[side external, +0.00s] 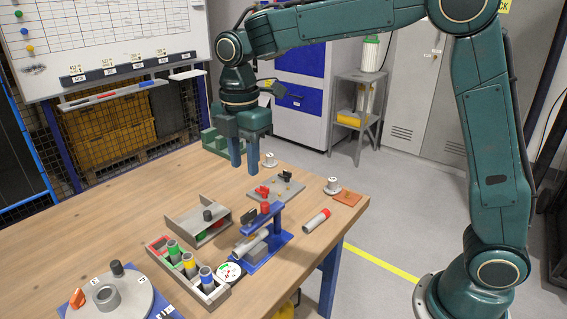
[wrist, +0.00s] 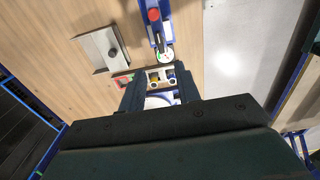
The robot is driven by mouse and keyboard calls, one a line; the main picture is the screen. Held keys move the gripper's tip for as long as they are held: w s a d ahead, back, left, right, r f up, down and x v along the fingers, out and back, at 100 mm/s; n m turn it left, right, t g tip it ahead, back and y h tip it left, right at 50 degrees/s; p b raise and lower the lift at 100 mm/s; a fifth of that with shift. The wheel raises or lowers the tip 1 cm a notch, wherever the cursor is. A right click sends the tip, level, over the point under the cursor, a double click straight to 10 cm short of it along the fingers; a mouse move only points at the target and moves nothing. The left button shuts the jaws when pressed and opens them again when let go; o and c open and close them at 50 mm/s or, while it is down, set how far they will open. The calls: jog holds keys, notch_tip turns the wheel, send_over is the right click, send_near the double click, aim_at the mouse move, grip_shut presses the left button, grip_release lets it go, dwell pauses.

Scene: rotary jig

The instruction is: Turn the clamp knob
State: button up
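A round grey rotary jig plate (side external: 135,293) lies at the lower left of the table in the side external view. It carries an orange knob (side external: 78,298), a black knob (side external: 117,267) and a grey ring (side external: 106,297). I cannot tell for certain which knob is the clamp knob. My gripper (side external: 245,168) hangs above the table's far side, well away from the plate, with its blue fingers pointing down. The fingers are apart and nothing is between them. In the wrist view my gripper (wrist: 160,72) is also open; a pale round surface shows partly between its fingers.
A blue stand with a red knob (side external: 265,208), a tube rack (side external: 208,293), an open grey box (side external: 187,218) and a round dial (side external: 228,272) crowd the middle. The table's left side is clear.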

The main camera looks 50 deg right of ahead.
aim_at(249, 213)
notch_tip(249, 213, down, 12)
jog(key=shift+f, duration=0.15)
dwell(0.5)
grip_shut()
